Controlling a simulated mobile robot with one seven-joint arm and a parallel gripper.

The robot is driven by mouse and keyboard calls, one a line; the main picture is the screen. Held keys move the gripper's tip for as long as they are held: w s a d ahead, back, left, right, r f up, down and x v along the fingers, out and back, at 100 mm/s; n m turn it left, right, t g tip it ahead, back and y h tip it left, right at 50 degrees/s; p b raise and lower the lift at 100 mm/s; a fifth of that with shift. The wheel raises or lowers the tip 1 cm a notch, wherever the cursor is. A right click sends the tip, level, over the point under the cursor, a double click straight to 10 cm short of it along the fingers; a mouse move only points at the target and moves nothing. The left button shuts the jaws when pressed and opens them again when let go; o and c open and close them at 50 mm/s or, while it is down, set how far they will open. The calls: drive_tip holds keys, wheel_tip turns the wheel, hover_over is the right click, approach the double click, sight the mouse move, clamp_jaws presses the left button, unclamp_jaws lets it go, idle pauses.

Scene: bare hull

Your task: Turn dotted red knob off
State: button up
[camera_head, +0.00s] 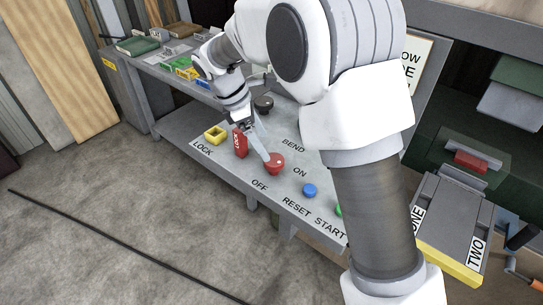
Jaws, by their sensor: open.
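A red knob (275,164) sits on the grey panel (222,169) between the printed words OFF and ON. It is small here, and I cannot make out a dot on it. My gripper (257,150) reaches down to the panel just left of and above the knob. Its fingers are open, with one fingertip close to the knob's upper edge. I cannot tell whether that finger touches it. My arm covers the panel's right side.
A yellow square piece (214,135) and a black knob (264,103) are on the panel. A blue button (309,190) sits above RESET, and a green button (338,211) is partly hidden. Coloured bins (185,70) stand behind. The floor (110,205) in front is mostly clear.

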sight(274, 159)
drive_tip(key=x, duration=0.6)
drive_tip(key=shift+d+f, duration=0.15)
drive_tip(key=shift+f, duration=0.1)
drive_tip(key=c, duration=1.4)
